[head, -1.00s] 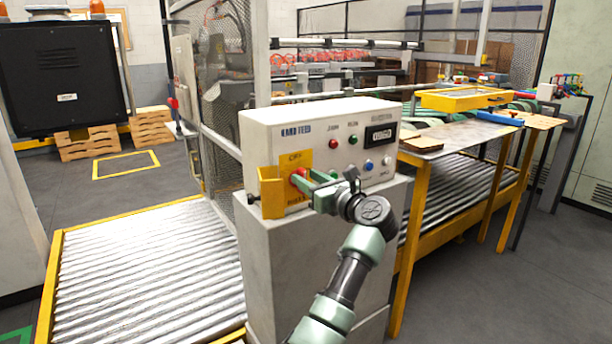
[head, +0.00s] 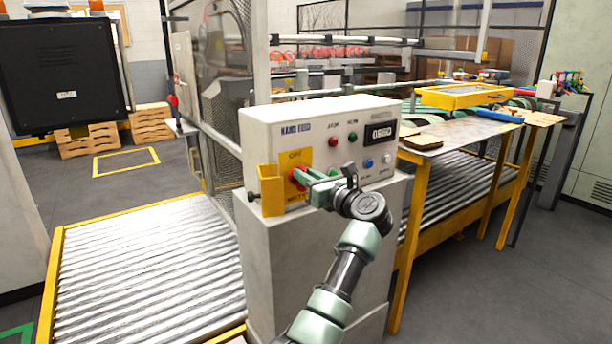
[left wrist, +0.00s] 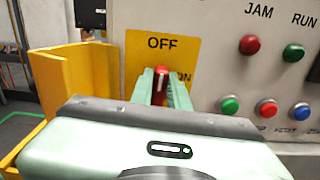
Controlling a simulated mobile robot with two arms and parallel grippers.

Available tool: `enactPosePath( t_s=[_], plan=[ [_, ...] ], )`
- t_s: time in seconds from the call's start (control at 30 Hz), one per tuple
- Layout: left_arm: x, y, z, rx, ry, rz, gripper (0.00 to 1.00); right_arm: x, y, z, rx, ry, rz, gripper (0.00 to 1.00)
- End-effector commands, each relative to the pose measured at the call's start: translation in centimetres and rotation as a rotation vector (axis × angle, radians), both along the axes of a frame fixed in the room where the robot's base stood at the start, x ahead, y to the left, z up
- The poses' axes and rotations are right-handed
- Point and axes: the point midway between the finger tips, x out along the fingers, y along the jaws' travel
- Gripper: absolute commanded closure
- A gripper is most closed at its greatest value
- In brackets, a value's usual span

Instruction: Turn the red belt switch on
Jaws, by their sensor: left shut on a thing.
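The red belt switch (left wrist: 161,82) sits on a yellow plate (left wrist: 197,57) with OFF printed at the top and ON partly showing at the lower right. In the left wrist view the switch carries a pale mark and looks roughly upright. My left gripper (left wrist: 161,86) is shut on it, with one green finger on each side. In the head view my left gripper (head: 299,176) reaches the plate from the right and mostly covers the switch. The lower part of the plate is hidden in the left wrist view. My right gripper is not in view.
A yellow bracket (head: 269,190) juts out just left of the switch. The white control box (head: 262,135) also carries several buttons and a display (head: 381,134). Roller conveyors (head: 150,270) lie to the left and behind. A table (head: 470,137) stands to the right.

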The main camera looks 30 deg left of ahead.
Motion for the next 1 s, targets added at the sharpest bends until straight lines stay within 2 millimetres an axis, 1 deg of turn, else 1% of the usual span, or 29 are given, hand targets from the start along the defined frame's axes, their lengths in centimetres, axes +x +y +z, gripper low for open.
enactPosePath(
  t_s=[0.27, 0.67, 1.0],
  plan=[
    [0.3, -0.2, 0.1, 0.07, 0.177, -0.002, 1.0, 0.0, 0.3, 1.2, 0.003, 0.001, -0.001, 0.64],
    [0.9, -0.5, -0.1, 0.215, 0.528, -0.003, 1.0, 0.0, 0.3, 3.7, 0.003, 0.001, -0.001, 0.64],
    [1.2, -0.6, -0.4, 0.339, 0.827, -0.003, 1.0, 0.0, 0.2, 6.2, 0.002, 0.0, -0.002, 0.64]
  ],
)
